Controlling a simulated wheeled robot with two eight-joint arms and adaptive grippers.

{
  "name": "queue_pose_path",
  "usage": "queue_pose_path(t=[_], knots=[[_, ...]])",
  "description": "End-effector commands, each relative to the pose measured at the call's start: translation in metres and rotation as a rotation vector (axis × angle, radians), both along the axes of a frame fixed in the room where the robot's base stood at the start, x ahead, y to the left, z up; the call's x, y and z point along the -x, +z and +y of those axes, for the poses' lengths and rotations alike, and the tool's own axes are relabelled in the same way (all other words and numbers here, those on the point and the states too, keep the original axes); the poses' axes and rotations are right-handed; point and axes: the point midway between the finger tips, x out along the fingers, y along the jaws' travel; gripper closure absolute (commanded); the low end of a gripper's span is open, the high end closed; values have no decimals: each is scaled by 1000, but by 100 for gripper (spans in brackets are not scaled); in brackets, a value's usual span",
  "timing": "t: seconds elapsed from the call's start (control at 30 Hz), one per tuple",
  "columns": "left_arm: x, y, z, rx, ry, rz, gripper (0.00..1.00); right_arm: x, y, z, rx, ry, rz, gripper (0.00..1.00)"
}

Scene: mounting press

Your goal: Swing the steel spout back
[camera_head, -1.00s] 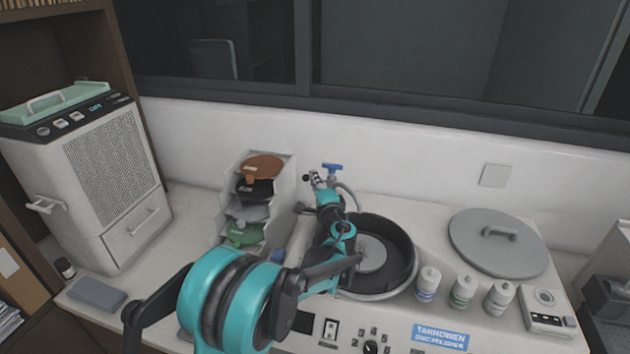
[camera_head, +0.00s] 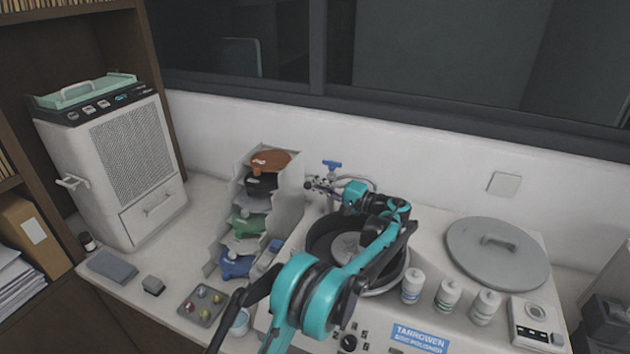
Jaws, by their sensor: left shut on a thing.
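The steel spout (camera_head: 357,181) curves from the tap with the blue handle (camera_head: 332,165), behind the disc polisher's round black bowl (camera_head: 318,235). My left gripper (camera_head: 314,184) is at the back left of the bowl, beside the tap. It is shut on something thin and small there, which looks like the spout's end. The fingers and my wrist hide part of the spout. My left forearm crosses the bowl's right side and covers part of the grey disc (camera_head: 345,245) in it. My right gripper is not in view.
White bottles (camera_head: 448,294) and a grey lid (camera_head: 497,255) are on the right. A small tray of coloured pieces (camera_head: 202,304) and a cup (camera_head: 239,322) lie front left. A wall stands behind.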

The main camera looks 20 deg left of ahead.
Motion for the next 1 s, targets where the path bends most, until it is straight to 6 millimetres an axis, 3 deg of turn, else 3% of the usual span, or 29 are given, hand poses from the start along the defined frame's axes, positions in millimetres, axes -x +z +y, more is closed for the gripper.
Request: queue_pose_path(t=[0.4,1.0], knots=[[7,0,-8,3,279,2,100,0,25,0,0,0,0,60],[10,-1,-14,3,415,2,100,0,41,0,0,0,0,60]])
